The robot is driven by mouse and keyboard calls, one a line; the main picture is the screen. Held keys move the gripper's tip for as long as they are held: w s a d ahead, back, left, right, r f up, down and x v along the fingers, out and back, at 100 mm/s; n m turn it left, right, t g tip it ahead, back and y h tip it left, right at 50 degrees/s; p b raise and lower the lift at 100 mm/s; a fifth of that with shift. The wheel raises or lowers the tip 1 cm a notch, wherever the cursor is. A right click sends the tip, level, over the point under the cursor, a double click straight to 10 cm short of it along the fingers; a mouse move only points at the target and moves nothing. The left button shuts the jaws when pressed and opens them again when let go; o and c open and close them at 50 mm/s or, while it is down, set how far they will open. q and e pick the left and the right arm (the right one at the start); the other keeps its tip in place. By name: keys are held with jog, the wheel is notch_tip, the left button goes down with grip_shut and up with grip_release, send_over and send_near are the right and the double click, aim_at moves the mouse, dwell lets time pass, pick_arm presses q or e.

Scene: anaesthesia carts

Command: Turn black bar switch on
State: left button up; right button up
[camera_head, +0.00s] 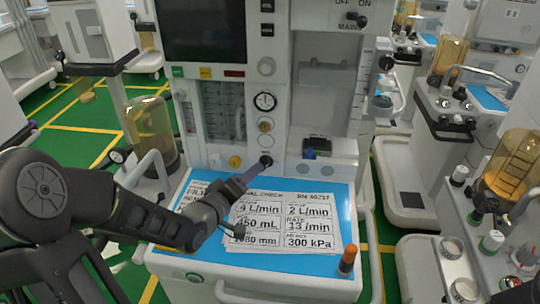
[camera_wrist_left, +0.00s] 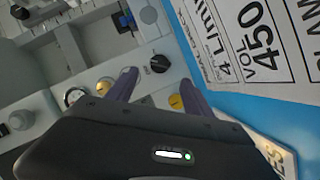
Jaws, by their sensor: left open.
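A black knob (camera_head: 265,161) with a bar-like grip sits low on the front panel of the middle cart. It also shows in the left wrist view (camera_wrist_left: 159,64), just beyond and roughly between the fingertips. My left gripper (camera_head: 250,173) points at it from the lower left. In the wrist view the left gripper's fingers (camera_wrist_left: 157,77) are apart with nothing between them; I cannot tell whether they touch the knob. Another black switch (camera_head: 357,19) sits at the top right of the cart, beside OFF, ON and MAINS lettering. My right gripper is not in view.
A blue work surface (camera_head: 182,251) with printed cards (camera_head: 300,212) lies under my left arm. An orange-topped bottle (camera_head: 347,260) stands at the front right corner. Other carts stand to the right.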

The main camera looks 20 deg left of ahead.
aim_at(263, 164)
pick_arm(q)
jog(key=shift+s+r, duration=0.1)
jog(key=shift+s, duration=0.05)
jog(key=x, duration=0.8)
jog(key=shift+c, duration=0.4)
jog(key=shift+s, duration=0.1)
grip_shut()
dwell(0.3)
